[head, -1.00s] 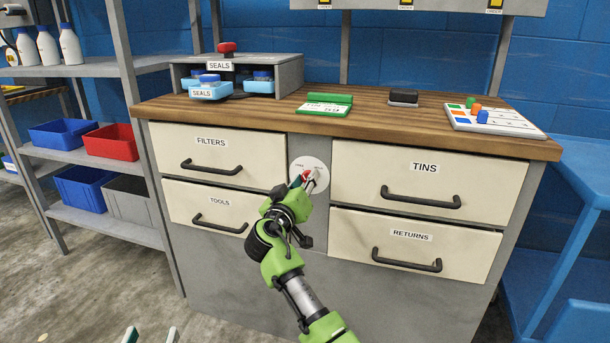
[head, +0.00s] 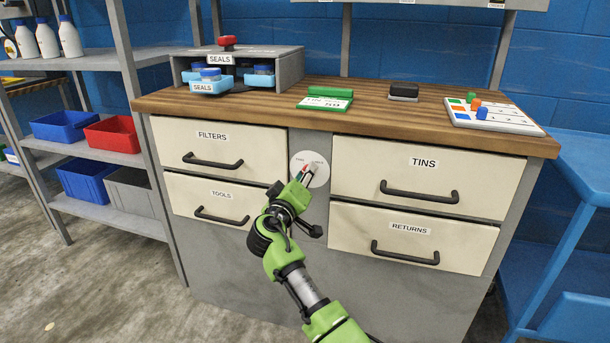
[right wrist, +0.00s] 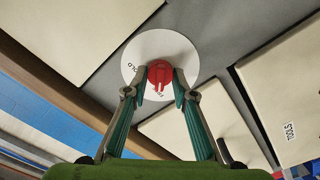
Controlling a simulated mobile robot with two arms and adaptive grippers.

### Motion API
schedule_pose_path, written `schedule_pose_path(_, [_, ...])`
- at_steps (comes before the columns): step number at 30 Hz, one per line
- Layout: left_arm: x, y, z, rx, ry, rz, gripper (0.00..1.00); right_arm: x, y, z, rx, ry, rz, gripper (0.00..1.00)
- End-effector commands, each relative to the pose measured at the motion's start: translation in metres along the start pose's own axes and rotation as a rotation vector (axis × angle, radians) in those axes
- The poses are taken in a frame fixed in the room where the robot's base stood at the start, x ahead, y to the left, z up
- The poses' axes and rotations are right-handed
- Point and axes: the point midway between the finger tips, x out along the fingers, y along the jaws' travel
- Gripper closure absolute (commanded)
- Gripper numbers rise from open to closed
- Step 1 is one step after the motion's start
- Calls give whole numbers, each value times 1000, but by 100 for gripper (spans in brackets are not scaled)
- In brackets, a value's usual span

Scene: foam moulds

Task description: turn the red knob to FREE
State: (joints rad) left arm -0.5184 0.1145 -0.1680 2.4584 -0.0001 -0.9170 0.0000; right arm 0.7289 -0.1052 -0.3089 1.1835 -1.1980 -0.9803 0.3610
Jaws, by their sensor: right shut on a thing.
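The red knob (right wrist: 160,74) sits at the centre of a round white dial (right wrist: 135,50) on the grey cabinet front. The dial (head: 320,169) also shows in the head view, between the upper drawers. My right gripper (right wrist: 161,82) is shut on the knob, one finger on each side. In the head view my right gripper (head: 306,174) covers much of the knob and part of the dial. The word HOLD reads at the dial's left in the right wrist view; lettering near the right finger is partly hidden. My left gripper is out of view.
Drawers marked FILTERS (head: 240,148), TOOLS (head: 180,190), TINS (head: 480,170) and RETURNS (head: 470,240) flank the dial, all closed, with black handles. The wooden worktop (head: 270,110) above holds a SEALS rack (head: 290,68) and a green-edged display (head: 325,100).

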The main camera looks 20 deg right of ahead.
Motion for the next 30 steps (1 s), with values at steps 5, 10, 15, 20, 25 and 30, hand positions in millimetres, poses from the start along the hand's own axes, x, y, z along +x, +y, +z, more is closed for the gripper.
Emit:
schedule_pose_path(5, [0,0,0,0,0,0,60,1,2,-3,0,6,4,62])
schedule_pose_path(10, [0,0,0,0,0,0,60,0,2,-2,1,3,2,60])
schedule_pose_path(15, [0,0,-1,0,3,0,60,0,1,-1,1,2,1,60])
schedule_pose_path(20, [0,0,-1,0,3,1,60,-12,-1,-1,2,3,-1,60])
schedule_pose_path(25, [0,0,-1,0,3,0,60,-39,-1,-1,2,4,-2,60])
schedule_pose_path(30, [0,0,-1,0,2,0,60,-63,0,-1,1,3,0,60])
